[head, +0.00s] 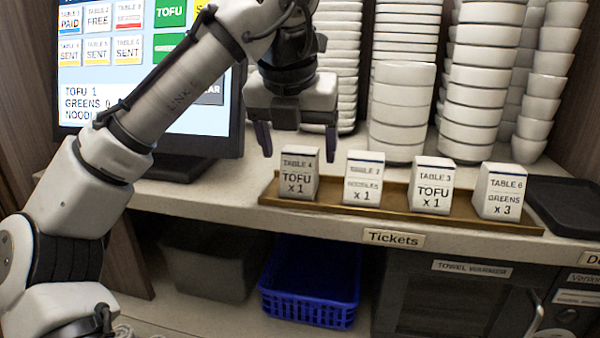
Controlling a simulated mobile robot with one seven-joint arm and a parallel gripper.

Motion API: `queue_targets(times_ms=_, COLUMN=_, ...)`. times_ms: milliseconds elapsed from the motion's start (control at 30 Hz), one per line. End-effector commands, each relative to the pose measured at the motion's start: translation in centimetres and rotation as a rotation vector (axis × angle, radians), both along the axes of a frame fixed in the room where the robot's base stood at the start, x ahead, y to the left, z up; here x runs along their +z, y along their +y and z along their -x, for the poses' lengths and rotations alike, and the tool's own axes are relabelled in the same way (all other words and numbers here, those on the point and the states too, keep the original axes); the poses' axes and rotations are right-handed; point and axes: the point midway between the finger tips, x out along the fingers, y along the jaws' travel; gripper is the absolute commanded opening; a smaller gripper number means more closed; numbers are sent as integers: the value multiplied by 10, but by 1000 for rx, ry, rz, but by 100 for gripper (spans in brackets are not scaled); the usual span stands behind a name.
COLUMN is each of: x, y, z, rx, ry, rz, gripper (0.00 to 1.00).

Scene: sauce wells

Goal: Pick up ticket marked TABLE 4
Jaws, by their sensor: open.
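The ticket marked TABLE 4 (299,175) is a white block with a dark band and the print "TOFU x 1". It stands upright at the left end of a brown tray (400,219) on the counter. My gripper (297,148) points down just above this ticket. Its two dark fingers are spread to either side of the ticket's top, and nothing is held. Whether the fingertips reach below the ticket's top edge, I cannot tell.
Tickets for another table (364,180), TABLE 3 (432,188) and TABLE 6 (501,192) stand to the right on the tray. Stacked white bowls (400,110) rise behind. A screen (150,90) stands at left, a black tray (568,204) at right. A blue basket (308,305) sits below.

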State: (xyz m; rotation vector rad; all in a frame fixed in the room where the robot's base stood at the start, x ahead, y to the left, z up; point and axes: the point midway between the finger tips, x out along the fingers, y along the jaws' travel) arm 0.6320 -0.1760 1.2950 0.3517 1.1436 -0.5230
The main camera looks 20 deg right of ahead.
Motion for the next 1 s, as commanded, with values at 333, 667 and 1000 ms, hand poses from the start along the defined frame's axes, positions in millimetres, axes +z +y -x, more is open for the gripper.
queue_targets(times_ms=333, x=-30, y=-6, z=-14, rx=4, ry=0, rz=-1, gripper=76)
queue_targets(times_ms=667, x=-54, y=-12, z=-20, rx=1, ry=-2, rz=3, gripper=76)
queue_targets(times_ms=1000, x=-53, y=-12, z=-21, rx=1, ry=-2, rz=3, gripper=46)
